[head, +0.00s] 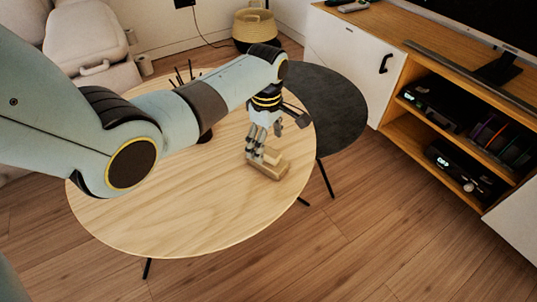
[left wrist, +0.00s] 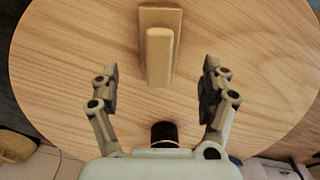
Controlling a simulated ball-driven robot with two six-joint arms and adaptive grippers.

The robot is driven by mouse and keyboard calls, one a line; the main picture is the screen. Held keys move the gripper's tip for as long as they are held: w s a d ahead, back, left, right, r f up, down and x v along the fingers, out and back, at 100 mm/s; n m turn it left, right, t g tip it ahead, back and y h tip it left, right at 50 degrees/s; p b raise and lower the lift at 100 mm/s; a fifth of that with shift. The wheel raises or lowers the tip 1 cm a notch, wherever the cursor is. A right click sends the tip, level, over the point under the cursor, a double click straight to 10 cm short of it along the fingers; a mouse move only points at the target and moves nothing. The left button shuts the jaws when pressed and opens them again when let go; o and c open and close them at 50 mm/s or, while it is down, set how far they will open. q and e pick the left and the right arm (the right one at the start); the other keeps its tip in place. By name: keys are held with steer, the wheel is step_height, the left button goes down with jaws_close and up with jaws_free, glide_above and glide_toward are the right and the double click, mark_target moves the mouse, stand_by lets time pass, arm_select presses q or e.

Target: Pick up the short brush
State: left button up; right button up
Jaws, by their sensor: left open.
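The short brush (head: 271,169) is a small pale wooden block with a raised narrower part, lying on the round wooden table (head: 190,225) near its right edge. In the left wrist view the brush (left wrist: 158,55) lies lengthwise at the top centre. My left gripper (head: 263,155) is over the brush, pointing down, and partly hides it in the head view. In the left wrist view my left gripper (left wrist: 160,76) is open, with one finger on each side of the brush's near end and clear gaps between. My right gripper is not in view.
A dark round side table (head: 335,110) stands close behind the wooden one. A dark cup (left wrist: 164,134) stands on the wooden table, mostly hidden by my arm in the head view. The near part of the tabletop is clear. A media cabinet (head: 345,55) is at right.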

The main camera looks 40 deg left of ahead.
mark_target(268, 150)
arm_select(q)
step_height(268, 150, down, 5)
steer(key=b, duration=0.2)
steer(key=shift+b, duration=0.4)
steer(key=shift+f, duration=0.2)
steer(key=shift+r, duration=0.1)
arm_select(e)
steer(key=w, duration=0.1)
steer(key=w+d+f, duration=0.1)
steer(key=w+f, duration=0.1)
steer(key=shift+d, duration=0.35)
arm_select(q)
steer(key=shift+c, duration=0.4)
